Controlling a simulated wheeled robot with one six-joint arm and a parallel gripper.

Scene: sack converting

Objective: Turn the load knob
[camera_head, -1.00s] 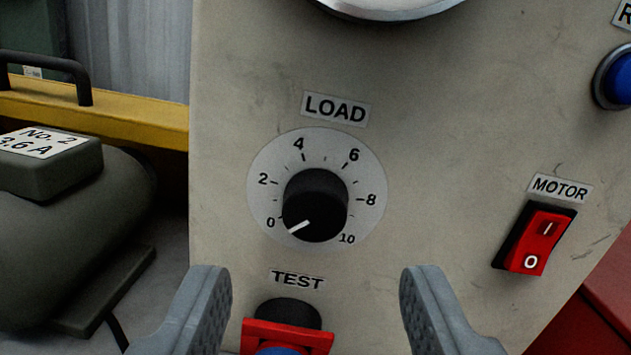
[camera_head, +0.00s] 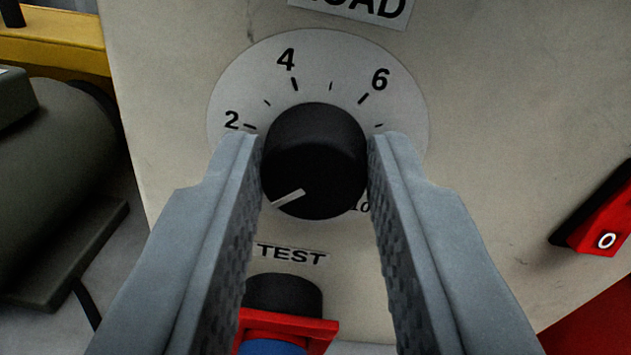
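The black load knob (camera_head: 315,155) sits on a round pale dial (camera_head: 330,65) marked with numbers, under the partly cropped LOAD label (camera_head: 365,8). Its white pointer line (camera_head: 289,198) points to the lower left, toward the low end of the scale. My gripper (camera_head: 315,150) has one grey finger on each side of the knob. The fingertips are close to the knob's sides; I cannot tell whether they touch it. The fingers hide the lower left and right parts of the dial.
Below the knob are the TEST label (camera_head: 292,254) and a black and red fitting (camera_head: 285,322) with a blue part. A red rocker switch (camera_head: 605,225) is at the right. A dark grey motor-like body (camera_head: 60,170) stands at the left beside the beige panel (camera_head: 480,110).

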